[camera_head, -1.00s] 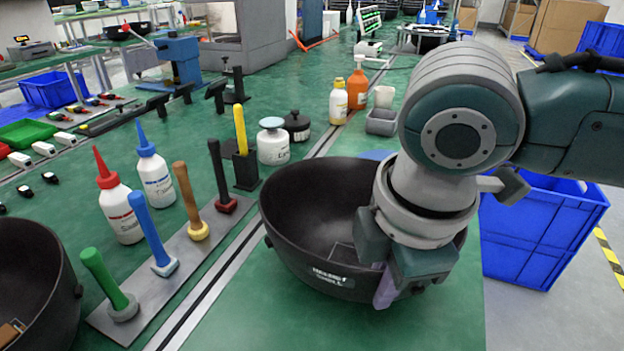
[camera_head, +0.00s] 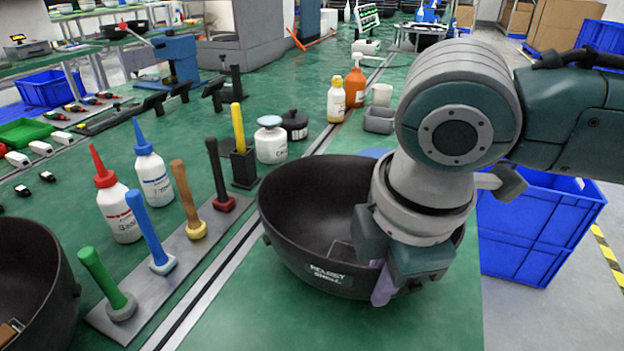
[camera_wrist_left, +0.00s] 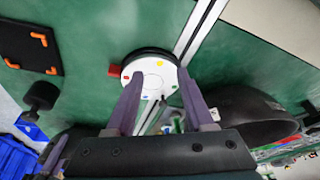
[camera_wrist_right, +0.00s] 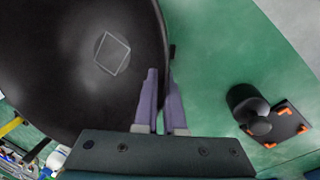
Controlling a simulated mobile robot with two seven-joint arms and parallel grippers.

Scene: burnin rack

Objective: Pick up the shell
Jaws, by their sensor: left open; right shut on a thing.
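The shell is a large black bowl (camera_head: 310,225) with white lettering on its front, standing open side up on the green bench. My right gripper (camera_head: 385,285) is at its near right rim, shut on the shell's wall. In the right wrist view, the shell (camera_wrist_right: 60,90) fills the upper left and its edge runs between the purple fingers (camera_wrist_right: 160,90). My left gripper is outside the head view. In the left wrist view its fingers (camera_wrist_left: 160,78) are apart, with a white disc with coloured dots seen beyond them.
Mallets on a grey plate (camera_head: 190,255) and two squeeze bottles (camera_head: 118,210) stand left of the shell. Another black bowl (camera_head: 35,280) is at the lower left. A blue crate (camera_head: 540,230) stands right of the bench. The bench front is clear.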

